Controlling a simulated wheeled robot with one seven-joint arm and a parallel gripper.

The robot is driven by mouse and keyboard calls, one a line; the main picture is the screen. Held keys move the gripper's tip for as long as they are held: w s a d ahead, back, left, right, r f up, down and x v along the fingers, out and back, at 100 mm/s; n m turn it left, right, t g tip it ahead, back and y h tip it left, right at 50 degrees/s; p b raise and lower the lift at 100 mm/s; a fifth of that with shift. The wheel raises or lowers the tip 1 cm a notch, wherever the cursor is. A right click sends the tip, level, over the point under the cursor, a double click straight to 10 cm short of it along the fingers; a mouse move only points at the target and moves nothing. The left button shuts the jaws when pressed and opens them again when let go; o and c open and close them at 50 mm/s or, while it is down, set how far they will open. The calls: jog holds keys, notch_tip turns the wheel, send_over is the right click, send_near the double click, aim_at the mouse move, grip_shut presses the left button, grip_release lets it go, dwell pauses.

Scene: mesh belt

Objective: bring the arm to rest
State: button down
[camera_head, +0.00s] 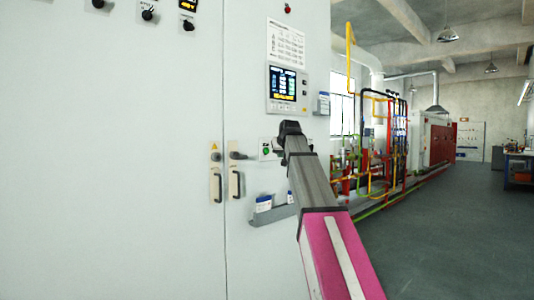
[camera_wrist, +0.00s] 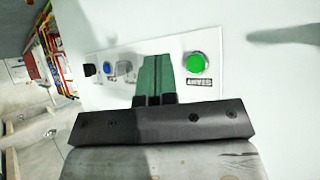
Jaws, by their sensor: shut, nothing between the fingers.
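My gripper (camera_wrist: 155,60) shows in the wrist view as two green fingers pressed together, shut and empty. It is in front of a light button panel (camera_wrist: 128,47) on the cabinet. A round green button (camera_wrist: 197,62) with a small label is just right of the fingers. A blue button (camera_wrist: 106,69) and a black knob (camera_wrist: 90,70) are to their left. Whether the fingers touch the panel cannot be told. In the head view my arm reaches to the cabinet (camera_head: 120,160) and hides part of the panel; the green button (camera_head: 266,150) shows left of it. The fingers are hidden there.
A lit screen (camera_head: 284,87) is above the panel. Door handles (camera_head: 216,186) and a document holder (camera_head: 270,213) stick out from the cabinet near my arm. Coloured pipes (camera_head: 375,140) stand farther back. The grey floor (camera_head: 450,230) on the right is clear.

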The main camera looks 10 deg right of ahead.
jog(key=s+f+g, duration=0.2)
jog(key=s+f, duration=0.1)
jog(key=f, duration=0.9)
jog(key=s+f+g, duration=0.1)
jog(key=s+f, duration=0.2)
jog(key=f, duration=1)
jog(key=s+f+g, duration=0.2)
jog(key=s+f, duration=0.1)
jog(key=f, duration=0.9)
jog(key=s+f+m+g+h, duration=0.1)
jog(key=s+f+g, duration=0.4)
jog(key=s+f, duration=2.1)
notch_tip(320, 180, down, 3)
jog(key=shift+a+f+g, duration=0.1)
jog(key=shift+a+g, duration=0.3)
jog(key=shift+s, duration=0.1)
